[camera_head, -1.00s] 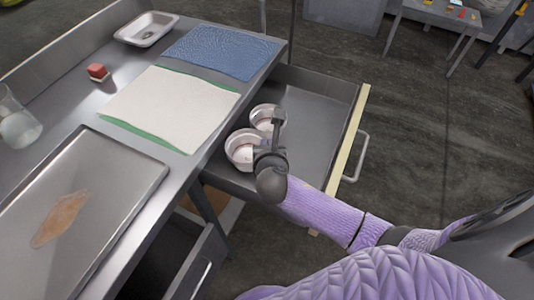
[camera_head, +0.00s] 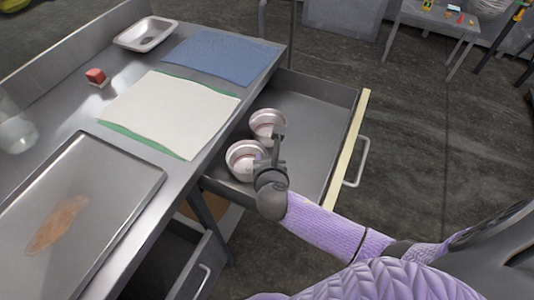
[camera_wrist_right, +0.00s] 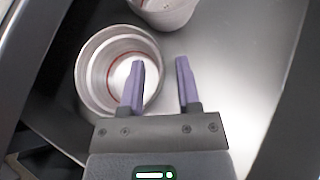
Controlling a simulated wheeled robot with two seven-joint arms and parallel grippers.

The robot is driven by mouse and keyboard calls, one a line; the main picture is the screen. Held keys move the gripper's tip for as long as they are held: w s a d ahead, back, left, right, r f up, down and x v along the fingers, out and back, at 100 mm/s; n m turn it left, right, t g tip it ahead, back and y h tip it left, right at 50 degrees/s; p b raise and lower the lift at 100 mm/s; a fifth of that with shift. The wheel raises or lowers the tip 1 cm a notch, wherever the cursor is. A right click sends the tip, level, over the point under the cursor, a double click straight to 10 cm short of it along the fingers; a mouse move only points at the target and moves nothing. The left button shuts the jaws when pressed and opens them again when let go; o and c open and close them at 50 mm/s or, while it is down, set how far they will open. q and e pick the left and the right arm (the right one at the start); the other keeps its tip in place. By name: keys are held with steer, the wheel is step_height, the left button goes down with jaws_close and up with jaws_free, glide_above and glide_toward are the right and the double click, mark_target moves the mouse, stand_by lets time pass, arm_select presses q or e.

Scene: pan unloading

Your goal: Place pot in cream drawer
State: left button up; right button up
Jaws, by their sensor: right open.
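Two small round pots stand upright in the open cream-fronted drawer (camera_head: 349,148). The nearer pot (camera_head: 240,161) and the farther pot (camera_head: 268,120) sit close together at the drawer's left side. My right gripper (camera_head: 276,150) is over the drawer beside the nearer pot. The left finger overlaps the nearer pot (camera_wrist_right: 92,70) in that view, and the farther pot (camera_wrist_right: 165,10) shows at the top edge. My left gripper is not in view.
The steel counter left of the drawer holds a baking tray (camera_head: 120,165), a white cloth (camera_head: 190,105), a blue mat (camera_head: 220,55), a small metal pan (camera_head: 146,44), a red block (camera_head: 95,76) and a glass jar (camera_head: 17,132). The drawer's right part is clear.

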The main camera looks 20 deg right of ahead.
steer(key=p+v, duration=0.4)
steer(key=v, duration=0.6)
steer(key=shift+s+r, duration=0.3)
